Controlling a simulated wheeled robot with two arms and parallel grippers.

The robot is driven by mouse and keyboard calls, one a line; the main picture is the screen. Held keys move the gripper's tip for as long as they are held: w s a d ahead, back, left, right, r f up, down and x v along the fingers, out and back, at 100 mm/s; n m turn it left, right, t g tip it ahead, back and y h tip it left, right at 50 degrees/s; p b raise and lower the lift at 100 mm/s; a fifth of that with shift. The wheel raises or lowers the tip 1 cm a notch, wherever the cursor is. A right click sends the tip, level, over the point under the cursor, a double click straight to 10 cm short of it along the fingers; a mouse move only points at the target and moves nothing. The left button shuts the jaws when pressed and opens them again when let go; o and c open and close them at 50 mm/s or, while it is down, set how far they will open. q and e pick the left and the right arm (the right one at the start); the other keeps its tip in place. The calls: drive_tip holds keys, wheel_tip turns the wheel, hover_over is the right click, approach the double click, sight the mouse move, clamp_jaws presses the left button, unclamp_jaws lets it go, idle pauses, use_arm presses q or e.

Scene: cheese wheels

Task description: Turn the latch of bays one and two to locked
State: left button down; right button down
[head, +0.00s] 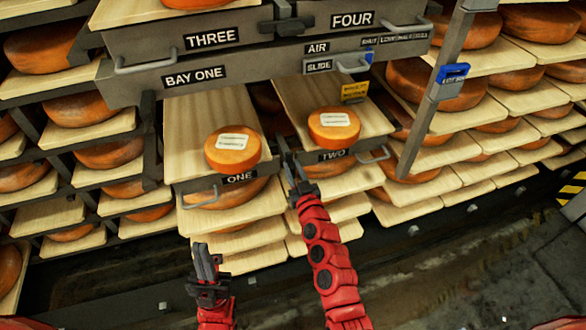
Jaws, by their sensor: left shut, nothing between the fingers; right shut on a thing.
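The bay one board (213,110) carries an orange cheese wheel (233,152) with a paper label, and its front is marked ONE. The bay two board (316,90) carries a similar wheel (333,127), and its front is marked TWO. A dark latch (283,146) sits in the gap between the two fronts. My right gripper (291,168) reaches up to this latch and is shut on it; its fingers partly hide it, so its exact angle is unclear. My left gripper (206,262) is shut and empty, below bay one, apart from the boards.
Above is a grey panel (250,74) marked BAY ONE, AIR and SLIDE, with boards THREE and FOUR. Another dark latch (286,18) sits between them. A grey post (436,100) with a blue tag stands right. Cheese shelves fill the back; the floor (490,260) at lower right is clear.

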drive_tip(key=m+b, duration=0.1)
drive_tip(key=m, duration=0.2)
drive_tip(key=d+m+b, duration=0.1)
drive_tip(key=m+b, duration=0.1)
drive_tip(key=m, duration=0.1)
drive_tip(key=f+m+b, duration=0.1)
drive_tip(key=m+b, duration=0.1)
drive_tip(key=shift+w+d+m, duration=0.25)
drive_tip(key=shift+d+m, duration=0.15)
drive_tip(key=m, duration=0.1)
drive_tip(key=m+b, duration=0.1)
drive_tip(key=m, duration=0.2)
drive_tip(key=shift+d+f, duration=0.25)
drive_tip(key=shift+f, duration=0.1)
drive_tip(key=m, duration=0.3)
drive_tip(key=m+b, duration=0.1)
drive_tip(key=m, duration=0.1)
drive_tip(key=shift+w+d+f, duration=0.1)
drive_tip(key=shift+f, duration=0.25)
drive_tip(key=c, duration=0.8)
unclamp_jaws()
drive_tip(key=shift+o, duration=0.2)
